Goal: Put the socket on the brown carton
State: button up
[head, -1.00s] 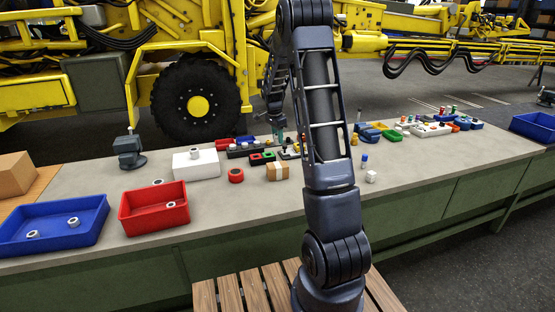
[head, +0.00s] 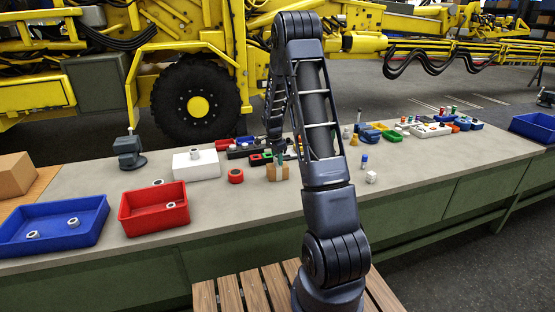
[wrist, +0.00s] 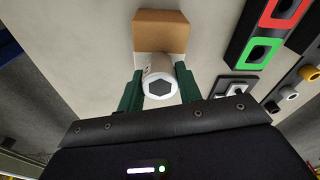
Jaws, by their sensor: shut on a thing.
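The socket (wrist: 160,86), a pale cylinder with a dark hexagonal hole, is between the green fingers of my gripper (wrist: 158,94) in the wrist view. My gripper is shut on it. The brown carton (wrist: 161,33) shows just beyond the socket there, and the socket overlaps its near edge in the picture. The socket cannot be made out there. I cannot tell whether it touches the carton.
A red ring-shaped part (head: 236,176) lies left of the carton. A dark block with red and green inserts (wrist: 259,50) is close on the right in the wrist view. A red bin (head: 153,212), a blue bin (head: 60,238) and a white box (head: 196,165) stand further left.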

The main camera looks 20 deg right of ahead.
aim_at(275, 157)
jog(key=shift+f, duration=0.1)
jog(key=o, duration=1.1)
notch_tip(275, 157, up, 11)
jog(key=a, duration=0.1)
jog(key=s+a+r+n+t, duration=0.1)
jog(key=s+a+r+n, duration=0.15)
jog(key=s+r, duration=0.8)
jog(key=s+a+r+n+t, duration=0.1)
jog(key=s+n, duration=0.3)
jog(key=s, duration=0.6)
jog(key=s+a+r+n+t+y, duration=0.1)
jog(key=s+r+n, duration=0.3)
jog(key=s, duration=0.7)
jog(key=s+a+r+n+t, duration=0.1)
jog(key=s+r+n, duration=0.2)
jog(key=s, duration=0.8)
jog(key=shift+a+n, duration=0.25)
jog(key=shift+n, duration=0.6)
